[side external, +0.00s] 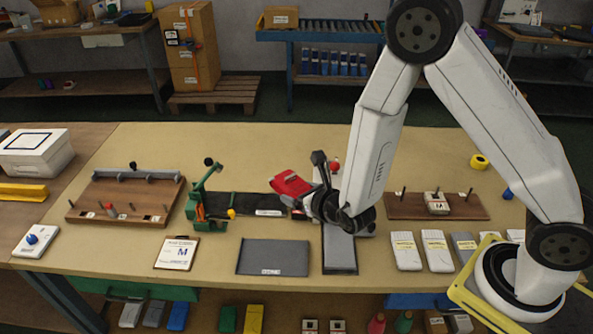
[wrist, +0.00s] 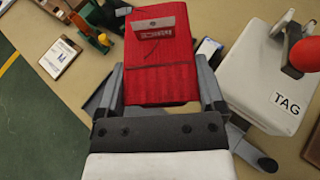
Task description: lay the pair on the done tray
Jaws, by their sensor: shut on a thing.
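The pair (side external: 291,186) is a flat red folded bundle with a pale printed label; in the wrist view the red pair (wrist: 160,82) fills the space between the fingers. My gripper (side external: 312,201) is shut on it and holds it above the back middle of the table; it also shows in the wrist view (wrist: 163,95). A dark grey flat tray (side external: 272,257) with a small pale label lies at the front, left of and nearer than my gripper. It looks empty. Its label is too small to read surely, so I cannot confirm that it is the done tray.
A white machine marked TAG (wrist: 285,104), with a red knob (wrist: 306,55), stands close right of my gripper. A green press (side external: 203,200) stands to the left. A clipboard (side external: 177,253) and white packets (side external: 405,250) lie along the front. A narrow grey tray (side external: 340,262) is below the gripper.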

